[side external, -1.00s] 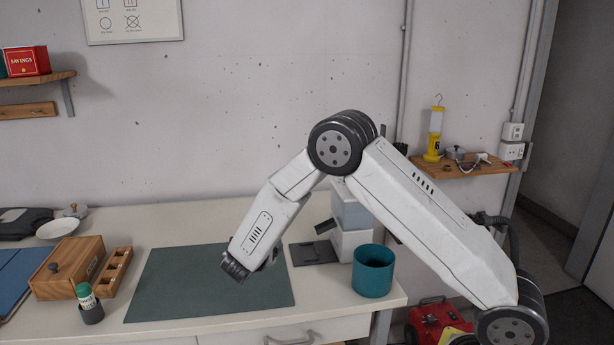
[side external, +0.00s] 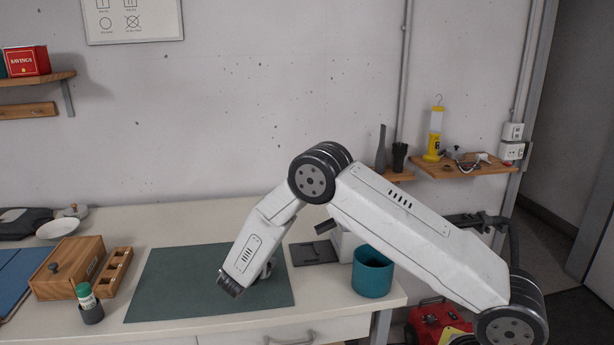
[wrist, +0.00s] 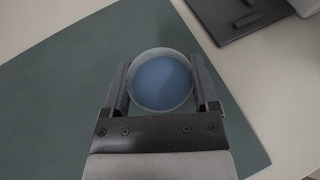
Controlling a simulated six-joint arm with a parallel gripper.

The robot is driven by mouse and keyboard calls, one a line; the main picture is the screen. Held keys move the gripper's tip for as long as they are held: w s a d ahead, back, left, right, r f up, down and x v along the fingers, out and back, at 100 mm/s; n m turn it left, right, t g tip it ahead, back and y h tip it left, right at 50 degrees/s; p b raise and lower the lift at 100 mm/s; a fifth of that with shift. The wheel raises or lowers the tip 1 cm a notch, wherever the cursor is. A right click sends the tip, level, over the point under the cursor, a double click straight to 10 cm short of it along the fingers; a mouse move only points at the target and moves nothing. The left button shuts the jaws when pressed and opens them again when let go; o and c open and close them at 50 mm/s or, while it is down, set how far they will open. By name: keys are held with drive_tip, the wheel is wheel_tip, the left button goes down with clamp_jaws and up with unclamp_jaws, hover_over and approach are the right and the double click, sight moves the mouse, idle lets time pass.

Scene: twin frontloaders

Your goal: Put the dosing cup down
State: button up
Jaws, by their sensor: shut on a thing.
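The dosing cup (wrist: 161,80) is round with a pale rim and shows blue inside in the wrist view. My gripper (wrist: 162,85) is shut on it, one finger on each side. The cup is over the dark green mat (wrist: 60,110); whether it touches the mat I cannot tell. In the side view the wrist of my arm is low over the right part of the mat (side external: 180,285), and the fingers and cup are hidden behind it.
A teal pot (side external: 373,272) stands right of the mat, near a dark flat plate (side external: 314,253) and a white box. A wooden box (side external: 66,267) and a green-capped bottle in a dark holder (side external: 89,304) stand left. The mat's left part is clear.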

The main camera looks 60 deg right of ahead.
drive_tip(key=shift+f, duration=0.25)
drive_tip(key=shift+f, duration=0.15)
drive_tip(key=o, duration=1.2)
drive_tip(key=shift+o, duration=0.2)
drive_tip(key=shift+a+r, duration=0.2)
drive_tip(key=shift+r, duration=0.05)
drive_tip(key=v, duration=1.1)
drive_tip(key=shift+s+a, duration=0.2)
drive_tip(key=shift+s, duration=0.05)
